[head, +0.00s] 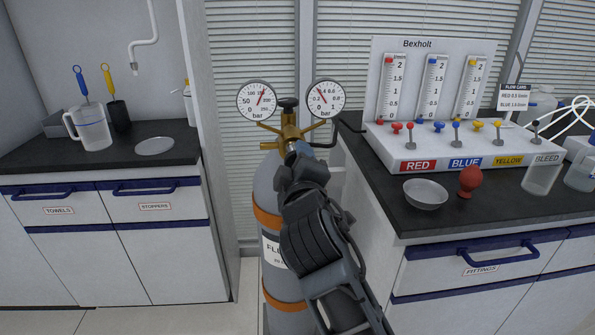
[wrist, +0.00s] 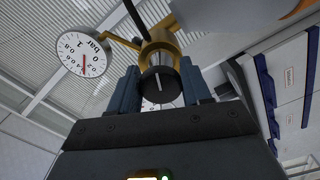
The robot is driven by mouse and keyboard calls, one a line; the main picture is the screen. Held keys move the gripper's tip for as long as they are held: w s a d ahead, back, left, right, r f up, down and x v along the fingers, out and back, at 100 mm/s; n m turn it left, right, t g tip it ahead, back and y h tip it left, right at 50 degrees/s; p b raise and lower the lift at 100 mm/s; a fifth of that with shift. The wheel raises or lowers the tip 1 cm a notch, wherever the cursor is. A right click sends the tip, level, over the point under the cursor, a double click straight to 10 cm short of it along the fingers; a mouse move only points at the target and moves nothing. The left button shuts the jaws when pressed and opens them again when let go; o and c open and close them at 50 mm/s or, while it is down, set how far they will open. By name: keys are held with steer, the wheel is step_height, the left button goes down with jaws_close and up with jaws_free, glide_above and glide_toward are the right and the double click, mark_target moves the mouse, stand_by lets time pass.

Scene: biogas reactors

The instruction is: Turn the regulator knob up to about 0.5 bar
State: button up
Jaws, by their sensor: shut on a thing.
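The regulator knob (wrist: 160,86) is black with a pale line and sits between the two blue-grey fingers of my gripper (wrist: 161,92) in the wrist view. In the head view my gripper (head: 297,152) reaches the front of the brass regulator (head: 290,132) and hides the knob. My gripper is shut on the knob. The right-hand gauge (head: 326,98), marked to 1 bar, has its red needle between 0.2 and 0.4, nearer 0.4. It also shows, turned over, in the wrist view (wrist: 82,53). The left-hand gauge (head: 257,100) reads to 250 bar.
The regulator tops a grey gas cylinder (head: 268,195) with orange bands. At right, a bench (head: 380,175) holds a flowmeter panel (head: 435,60), a bowl (head: 425,194) and a red bulb (head: 471,181). At left, a counter (head: 180,140) holds a jug (head: 90,128).

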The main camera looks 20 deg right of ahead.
steer(key=shift+f+m+b, duration=0.2)
steer(key=shift+m+b, duration=1.25)
steer(key=shift+m, duration=0.95)
steer(key=o, duration=0.9)
steer(key=shift+r, duration=0.1)
steer(key=v, duration=0.7)
steer(key=shift+s+a, duration=0.1)
steer(key=shift+s, duration=0.25)
